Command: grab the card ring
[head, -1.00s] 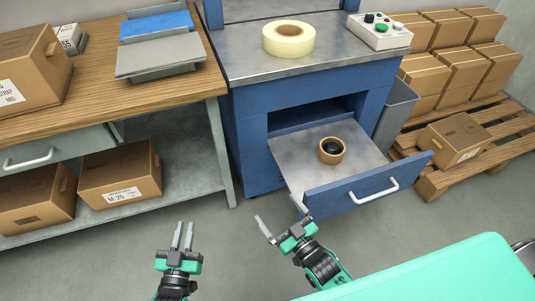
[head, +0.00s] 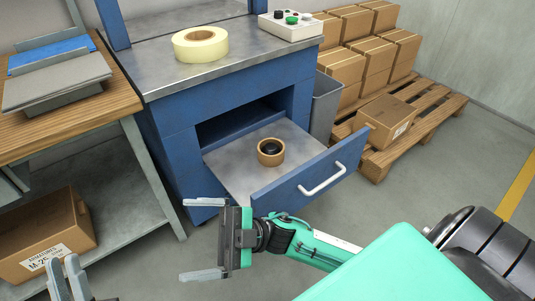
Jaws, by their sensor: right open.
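The card ring (head: 271,152) is a tan cardboard ring with a dark centre. It rests flat on the metal floor of the open blue drawer (head: 325,168). My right gripper (head: 184,239) is wide open and empty in front of the drawer, below and left of the ring, with its fingers pointing left. It is apart from the ring. My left gripper (head: 66,262) is at the bottom left edge, partly cut off. Its two fingers point up with a narrow gap between them and nothing visible in it.
A pale tape roll (head: 200,44) and a button box (head: 291,25) sit on the blue cabinet's top. A wooden workbench (head: 90,116) stands at left with a carton (head: 45,235) below. A grey bin (head: 324,105) and a pallet (head: 415,130) of cartons stand at right.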

